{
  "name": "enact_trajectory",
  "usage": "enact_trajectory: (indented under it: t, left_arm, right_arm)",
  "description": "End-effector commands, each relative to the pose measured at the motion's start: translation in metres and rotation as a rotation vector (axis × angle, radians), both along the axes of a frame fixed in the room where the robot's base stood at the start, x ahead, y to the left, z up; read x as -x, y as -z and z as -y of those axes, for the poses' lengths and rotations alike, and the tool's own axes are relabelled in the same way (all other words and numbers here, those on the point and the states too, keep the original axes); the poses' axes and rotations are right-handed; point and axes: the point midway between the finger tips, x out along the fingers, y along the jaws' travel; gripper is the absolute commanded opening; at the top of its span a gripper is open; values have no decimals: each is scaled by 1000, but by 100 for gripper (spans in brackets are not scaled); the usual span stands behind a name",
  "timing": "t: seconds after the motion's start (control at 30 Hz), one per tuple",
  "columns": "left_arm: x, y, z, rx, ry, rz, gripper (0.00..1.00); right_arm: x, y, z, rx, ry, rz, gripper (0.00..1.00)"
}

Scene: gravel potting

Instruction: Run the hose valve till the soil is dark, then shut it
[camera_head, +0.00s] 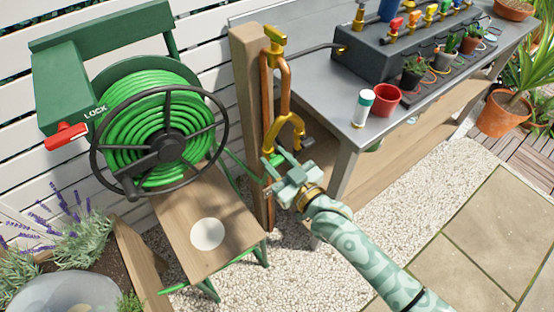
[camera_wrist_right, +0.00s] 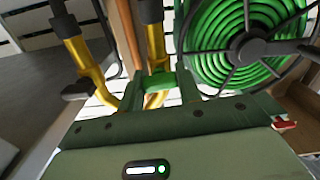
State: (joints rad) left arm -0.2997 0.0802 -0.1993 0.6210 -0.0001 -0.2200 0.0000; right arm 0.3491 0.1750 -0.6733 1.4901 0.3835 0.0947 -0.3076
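Curved brass pipework (camera_head: 291,125) with a dark lever (camera_head: 307,141) sits below. My right gripper (camera_head: 276,168) is at the lower pipework. In the right wrist view its fingers (camera_wrist_right: 163,88) stand apart on either side of a small green piece (camera_wrist_right: 160,82) in front of the brass pipes (camera_wrist_right: 88,65). I cannot tell whether they clasp it. Potted plants (camera_head: 414,72) stand on the bench; their soil's shade is too small to judge. My left gripper is out of view.
A green hose reel (camera_head: 150,135) with a red LOCK lever (camera_head: 65,137) stands left, above a wooden stool (camera_head: 185,212). The grey bench (camera_head: 350,95) holds a red cup (camera_head: 386,99), a white bottle (camera_head: 363,108) and a dark valve box (camera_head: 380,58). Gravel (camera_head: 400,180) lies clear below.

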Motion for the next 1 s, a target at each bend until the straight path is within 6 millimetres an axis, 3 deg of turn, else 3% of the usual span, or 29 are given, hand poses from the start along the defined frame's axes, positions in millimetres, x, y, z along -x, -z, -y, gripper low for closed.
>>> enact_trajectory:
  t: [0.47, 0.5, 0.57, 0.87, 1.0]
  left_arm:
    - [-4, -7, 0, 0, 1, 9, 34]
    - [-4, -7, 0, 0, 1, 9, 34]
    - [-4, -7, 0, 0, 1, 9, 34]
    - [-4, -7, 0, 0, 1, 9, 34]
    - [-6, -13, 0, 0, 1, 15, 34]
  right_arm:
    - [0, 1, 1, -94, 0, -70, 12]
    - [0, 1, 1, -94, 0, -70, 37]
    - [0, 1, 1, -93, 0, -69, 54]
    - [1, 0, 1, -92, 0, -68, 56]
    - [11, -1, 9, -90, 0, -68, 56]
